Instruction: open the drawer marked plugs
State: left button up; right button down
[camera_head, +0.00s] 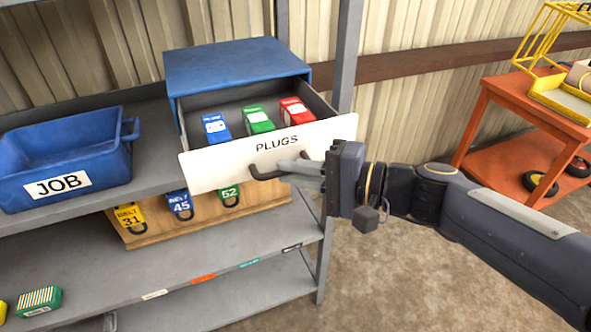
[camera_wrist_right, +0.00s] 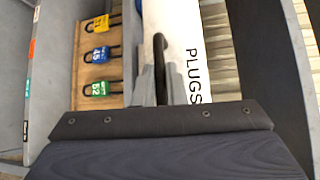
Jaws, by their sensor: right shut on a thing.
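The drawer marked PLUGS (camera_head: 219,171) is pulled out of its blue cabinet (camera_head: 235,64). Blue, green and red boxes show inside it. Its white front carries a dark handle (camera_head: 264,174). My right gripper (camera_head: 290,167) comes in from the right and is shut on this handle. In the right wrist view the handle (camera_wrist_right: 160,62) runs up between the fingers, beside the white front (camera_wrist_right: 186,25) with the word PLUGS. My left gripper is not in view.
A blue JOB bin (camera_head: 95,150) stands on the shelf to the left. A grey shelf post (camera_head: 345,50) rises just right of the cabinet. An orange cart (camera_head: 500,125) stands at the far right.

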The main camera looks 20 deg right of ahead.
jog(key=c, duration=1.5)
grip_release()
jog(key=v, duration=0.8)
jog(key=shift+a+f, duration=0.1)
jog(key=shift+a, duration=0.05)
jog(key=s+f+n+g+h, duration=0.1)
jog(key=s+f+n+h, duration=0.1)
jog(key=f, duration=0.2)
jog(key=s+f+n+g+h+p, duration=0.1)
jog(key=s+f+n+g+h, duration=0.1)
jog(key=f, duration=0.3)
jog(key=s+f+n+g+h+p, duration=0.1)
jog(key=s+f+n+g+h, duration=0.1)
jog(key=s+f+n+h, duration=0.1)
jog(key=shift+s+f+n+h, duration=0.15)
jog(key=shift+f+n+h, duration=0.2)
jog(key=shift+f, duration=0.15)
jog(key=shift+s+f+n+h, duration=0.15)
jog(key=shift+f+n+h, duration=0.2)
jog(key=shift+f, duration=0.15)
